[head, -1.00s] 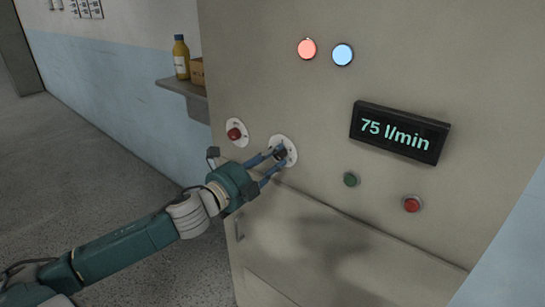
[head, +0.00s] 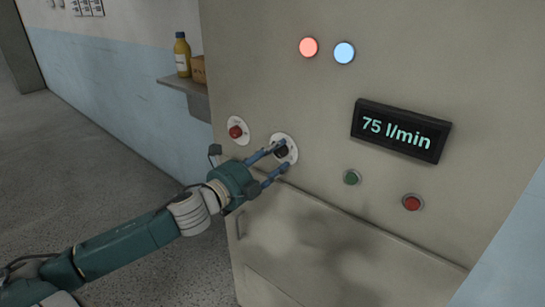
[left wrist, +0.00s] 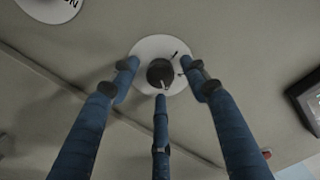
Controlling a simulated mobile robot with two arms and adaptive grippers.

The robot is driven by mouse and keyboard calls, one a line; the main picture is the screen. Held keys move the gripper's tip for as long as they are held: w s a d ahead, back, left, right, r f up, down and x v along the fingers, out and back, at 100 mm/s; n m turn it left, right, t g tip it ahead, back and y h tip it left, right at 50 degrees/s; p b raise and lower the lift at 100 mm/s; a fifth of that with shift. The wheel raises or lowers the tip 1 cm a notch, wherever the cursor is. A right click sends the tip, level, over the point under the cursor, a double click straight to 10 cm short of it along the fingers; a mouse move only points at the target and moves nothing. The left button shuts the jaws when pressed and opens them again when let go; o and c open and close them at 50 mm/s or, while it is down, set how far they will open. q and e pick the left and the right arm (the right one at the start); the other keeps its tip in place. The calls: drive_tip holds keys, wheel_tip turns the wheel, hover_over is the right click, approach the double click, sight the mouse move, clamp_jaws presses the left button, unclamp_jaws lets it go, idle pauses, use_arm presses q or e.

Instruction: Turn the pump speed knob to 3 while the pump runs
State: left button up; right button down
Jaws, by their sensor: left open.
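The pump speed knob (head: 281,151) is a small black knob on a round white dial plate (head: 291,143) on the beige cabinet front. My left gripper (head: 281,158) is open at the dial, its blue fingers spread around the knob. In the left wrist view the knob (left wrist: 160,73) sits between the open fingertips of the left gripper (left wrist: 160,80), with gaps at the sides. A small light mark shows on the knob; the dial figures are too small to read. The display (head: 400,131) reads 75 l/min. My right gripper is not in view.
A red knob on a white plate (head: 237,131) is left of the dial. A green button (head: 351,177) and a red button (head: 412,202) sit below the display. A red lamp (head: 309,47) and a blue lamp (head: 344,53) are above. A shelf (head: 184,88) holds a bottle (head: 182,55).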

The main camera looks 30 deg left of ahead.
use_arm(q)
drive_tip(key=shift+s, duration=0.1)
drive_tip(key=s, duration=1.1)
drive_tip(key=shift+s+a, duration=0.4)
drive_tip(key=shift+a, duration=0.05)
